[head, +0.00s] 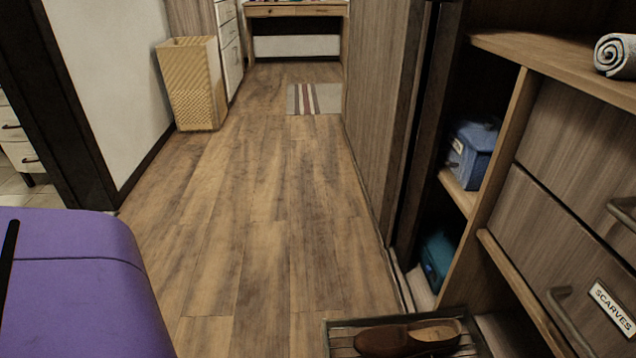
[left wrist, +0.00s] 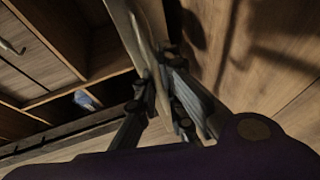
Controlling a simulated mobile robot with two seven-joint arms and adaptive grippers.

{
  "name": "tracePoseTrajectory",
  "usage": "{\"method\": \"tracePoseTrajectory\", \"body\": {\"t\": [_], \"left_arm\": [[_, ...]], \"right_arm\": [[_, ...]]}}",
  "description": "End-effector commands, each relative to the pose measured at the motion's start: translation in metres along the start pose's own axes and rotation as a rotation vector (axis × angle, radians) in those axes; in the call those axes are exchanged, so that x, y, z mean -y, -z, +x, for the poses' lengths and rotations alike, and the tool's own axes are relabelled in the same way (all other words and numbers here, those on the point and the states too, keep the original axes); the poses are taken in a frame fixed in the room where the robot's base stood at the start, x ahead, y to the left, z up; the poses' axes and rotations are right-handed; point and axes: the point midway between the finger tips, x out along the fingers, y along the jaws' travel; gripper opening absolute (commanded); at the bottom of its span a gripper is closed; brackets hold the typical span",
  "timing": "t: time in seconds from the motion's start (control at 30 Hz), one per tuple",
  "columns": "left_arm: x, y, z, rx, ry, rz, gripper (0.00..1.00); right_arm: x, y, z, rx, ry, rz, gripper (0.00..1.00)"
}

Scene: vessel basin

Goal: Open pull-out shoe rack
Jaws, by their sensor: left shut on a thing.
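The pull-out shoe rack (head: 345,340) shows at the bottom edge of the head view, low at the foot of the wooden cabinet. It has a dark frame and slats, and a brown shoe (head: 400,338) lies in it. Only its far part is in view, and it sticks out over the floor. In the left wrist view my left gripper (left wrist: 163,88) is shut on a thin pale edge (left wrist: 140,40), which looks like part of the rack. The gripper hides the exact contact. My right gripper is in neither view.
The cabinet's drawers (head: 575,230), one labelled SCARVES, stand at the right. Open shelves hold a blue box (head: 474,152) and a teal box (head: 437,257). The wood floor (head: 255,220) is clear. A wicker basket (head: 195,90) stands at the left wall, with a striped mat (head: 315,98) farther back.

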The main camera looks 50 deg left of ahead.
Motion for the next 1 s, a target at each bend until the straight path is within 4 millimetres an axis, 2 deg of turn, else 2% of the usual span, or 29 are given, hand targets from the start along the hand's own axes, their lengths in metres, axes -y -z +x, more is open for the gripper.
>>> {"method": "tracePoseTrajectory", "body": {"t": [0.13, 0.17, 0.3, 0.67, 0.77, 1.0], "left_arm": [[-0.002, -0.001, 0.001, 0.002, -0.007, 0.004, 0.00], [-0.002, -0.001, 0.001, 0.002, -0.007, 0.003, 0.12], [-0.002, -0.001, 0.001, 0.002, -0.005, 0.002, 0.28], [0.000, -0.001, -0.004, 0.001, -0.001, 0.001, 0.28], [0.000, -0.001, -0.016, 0.001, 0.001, 0.001, 0.28], [0.001, -0.001, -0.070, 0.001, 0.005, 0.000, 0.28]], "right_arm": [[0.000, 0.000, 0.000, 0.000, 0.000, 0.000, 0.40], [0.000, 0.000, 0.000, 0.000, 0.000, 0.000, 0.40], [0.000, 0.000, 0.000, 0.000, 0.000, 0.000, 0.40], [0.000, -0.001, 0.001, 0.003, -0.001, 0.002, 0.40], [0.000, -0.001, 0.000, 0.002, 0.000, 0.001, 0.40], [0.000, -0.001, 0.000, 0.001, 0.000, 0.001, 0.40]]}}
